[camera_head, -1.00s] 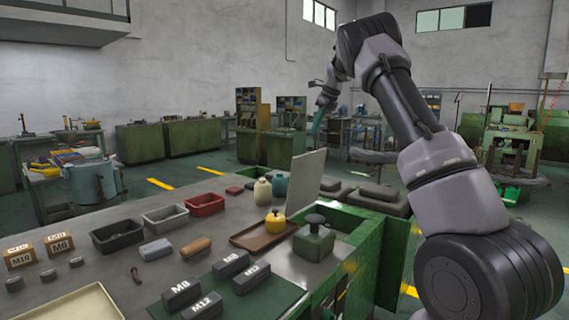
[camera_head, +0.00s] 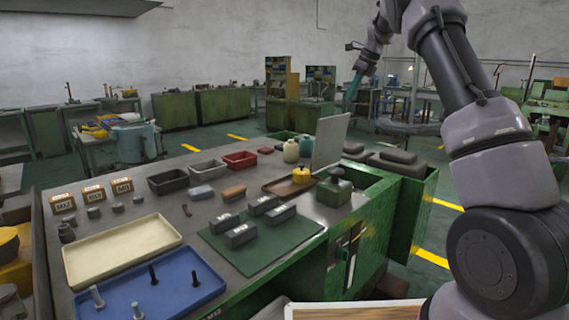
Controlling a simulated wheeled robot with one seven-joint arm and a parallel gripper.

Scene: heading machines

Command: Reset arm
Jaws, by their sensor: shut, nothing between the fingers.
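My arm rises on the right side of the head view and bends over at the top. My gripper (camera_head: 353,90) hangs from the arm's end near the top centre, up in the air beyond the workbench. It looks small and dark with a teal tip, shut and empty. It is apart from everything on the bench.
The workbench (camera_head: 215,209) holds a blue tray (camera_head: 180,290) with bolts, a cream tray (camera_head: 120,250), bins, a green mat (camera_head: 290,235) with dark blocks, and bottles. An upright panel (camera_head: 330,140) stands at its far edge. Open floor lies behind.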

